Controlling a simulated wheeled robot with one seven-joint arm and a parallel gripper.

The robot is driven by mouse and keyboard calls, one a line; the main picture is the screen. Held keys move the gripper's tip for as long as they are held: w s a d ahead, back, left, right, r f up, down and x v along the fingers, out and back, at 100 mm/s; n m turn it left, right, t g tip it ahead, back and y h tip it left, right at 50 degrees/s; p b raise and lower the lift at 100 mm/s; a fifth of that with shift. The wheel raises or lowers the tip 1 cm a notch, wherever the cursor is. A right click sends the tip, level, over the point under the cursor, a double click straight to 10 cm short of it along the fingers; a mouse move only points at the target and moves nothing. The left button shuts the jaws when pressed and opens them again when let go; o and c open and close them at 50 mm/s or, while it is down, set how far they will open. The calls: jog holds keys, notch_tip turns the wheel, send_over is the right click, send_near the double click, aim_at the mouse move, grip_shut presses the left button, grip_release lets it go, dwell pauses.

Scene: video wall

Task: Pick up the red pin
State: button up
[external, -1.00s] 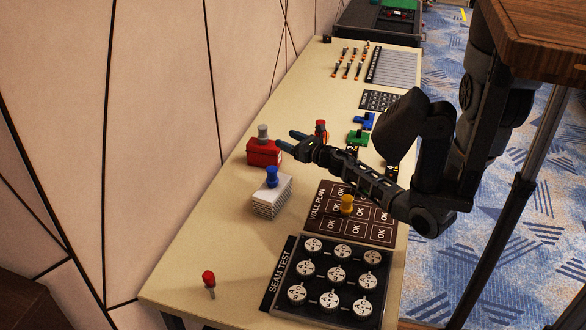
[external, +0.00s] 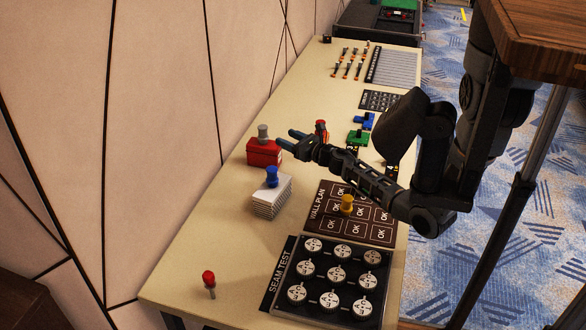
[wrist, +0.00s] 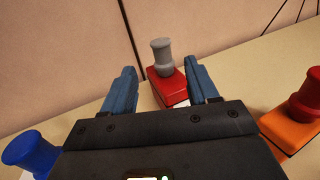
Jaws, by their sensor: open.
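A red pin with a round head and thin stem (external: 209,281) stands alone on the table's near left corner. Another red knob-shaped piece (external: 321,125) shows behind my gripper; in the wrist view this red knob (wrist: 307,88) sits on an orange block at the right edge. My gripper (external: 288,140) is open and empty, above the table beside the red box. In the wrist view its blue fingers (wrist: 163,78) are spread, with the grey pin on the red box beyond and between them. The corner pin is outside the wrist view.
A grey pin (external: 263,133) stands on a red box (external: 264,152). A blue pin (external: 272,175) is on a white stack (external: 272,199). A yellow pin (external: 347,204) is on the wall plan board (external: 325,226). The wall runs along the left. The near left table is mostly clear.

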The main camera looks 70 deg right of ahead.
notch_tip(320, 180, up, 4)
jog(key=w+a+r+n+t+b, duration=0.15)
jog(key=w+a, duration=0.25)
jog(key=a, duration=0.5)
jog(key=w+a+r+t+b, duration=0.1)
jog(key=w+a+r, duration=0.25)
jog(key=a, duration=0.45)
jog(key=n+g+y+b, duration=0.1)
jog(key=y+b, duration=0.3)
send_over(213, 281)
jog(key=s+a, duration=0.1)
jog(key=s, duration=0.4)
notch_tip(213, 281, down, 5)
jog(key=f, duration=1)
jog(key=shift+w+d+f, duration=0.1)
jog(key=shift+w+f, duration=0.1)
jog(key=shift+f, duration=0.2)
jog(key=shift+w+f, duration=0.1)
jog(key=shift+f, duration=0.1)
jog(key=shift+w+f, duration=0.1)
jog(key=shift+w, duration=0.15)
jog(key=shift+w+d, duration=0.25)
jog(key=shift+w, duration=0.9)
jog(key=shift+w+d, duration=0.25)
jog(key=shift+w, duration=0.95)
jog(key=shift+w+d, duration=0.25)
jog(key=shift+w, duration=0.9)
jog(key=shift+c, duration=0.2)
grip_shut()
